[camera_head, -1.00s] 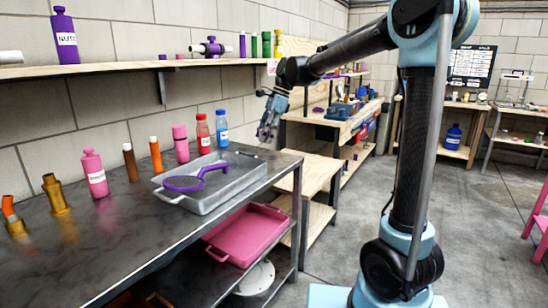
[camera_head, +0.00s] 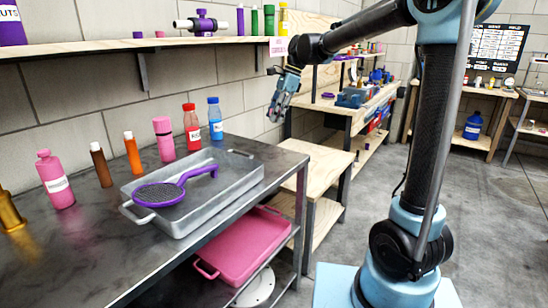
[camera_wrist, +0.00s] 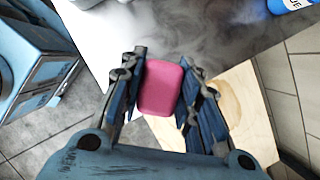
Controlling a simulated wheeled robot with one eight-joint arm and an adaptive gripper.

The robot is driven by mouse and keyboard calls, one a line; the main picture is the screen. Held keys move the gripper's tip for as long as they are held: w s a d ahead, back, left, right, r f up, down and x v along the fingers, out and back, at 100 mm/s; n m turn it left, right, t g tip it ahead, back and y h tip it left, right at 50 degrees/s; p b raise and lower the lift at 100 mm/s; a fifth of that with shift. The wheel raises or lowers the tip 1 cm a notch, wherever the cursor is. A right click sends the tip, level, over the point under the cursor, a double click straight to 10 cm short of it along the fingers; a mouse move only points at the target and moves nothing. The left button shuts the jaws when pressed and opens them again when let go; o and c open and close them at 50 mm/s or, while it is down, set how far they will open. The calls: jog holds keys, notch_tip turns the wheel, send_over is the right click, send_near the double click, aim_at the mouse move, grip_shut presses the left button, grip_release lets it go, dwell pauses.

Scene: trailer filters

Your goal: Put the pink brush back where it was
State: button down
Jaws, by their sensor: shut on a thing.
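In the wrist view my gripper (camera_wrist: 160,85) is shut on a pink rounded block (camera_wrist: 161,88), held between both blue fingers. I see only one smooth face of it, so I cannot tell whether it is the pink brush. In the head view my gripper (camera_head: 279,105) hangs in the air past the far right end of the metal counter (camera_head: 75,245). The held thing cannot be made out there.
Several bottles, including a blue one (camera_head: 215,119), line the back. A pink tray (camera_head: 240,248) lies below. A wooden bench (camera_head: 318,180) adjoins the right end.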

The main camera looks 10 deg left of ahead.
jog(key=s+f, duration=0.1)
jog(key=a+f, duration=0.1)
jog(key=f, duration=0.1)
jog(key=shift+s+m+t, duration=0.3)
jog(key=shift+s+m, duration=0.1)
send_over(269, 157)
jog(key=d, duration=0.1)
jog(key=f, duration=0.6)
jog(key=shift+w, duration=0.3)
jog(key=shift+f, duration=2.3)
jog(key=shift+f, duration=0.15)
jog(key=c, duration=1.2)
grip_release()
jog(key=shift+f, duration=0.15)
jog(key=shift+d, duration=0.1)
